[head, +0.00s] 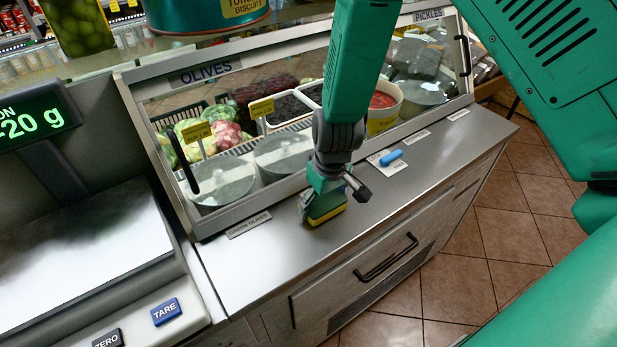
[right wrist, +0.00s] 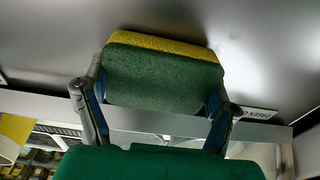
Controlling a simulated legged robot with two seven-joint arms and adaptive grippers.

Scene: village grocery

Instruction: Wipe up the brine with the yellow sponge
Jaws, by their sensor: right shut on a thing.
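The yellow sponge (head: 326,214) has a green scouring side and is on or just above the steel counter (head: 290,262) in front of the olives case. My right gripper (head: 325,197) points down and is shut on it. In the right wrist view the sponge (right wrist: 163,72) sits between the two fingers of the right gripper (right wrist: 155,98), with its green side facing the camera and its yellow edge beyond. I cannot clearly make out any brine on the counter; the sponge and gripper hide part of the surface. My left gripper is not in view.
Behind is a glass-fronted case (head: 218,72) with tubs. A blue object (head: 391,158) lies on a white card to the right. A scale (head: 80,262) with a lit display stands at the left. The front counter strip is mostly clear; its front edge drops to a tiled floor (head: 540,215).

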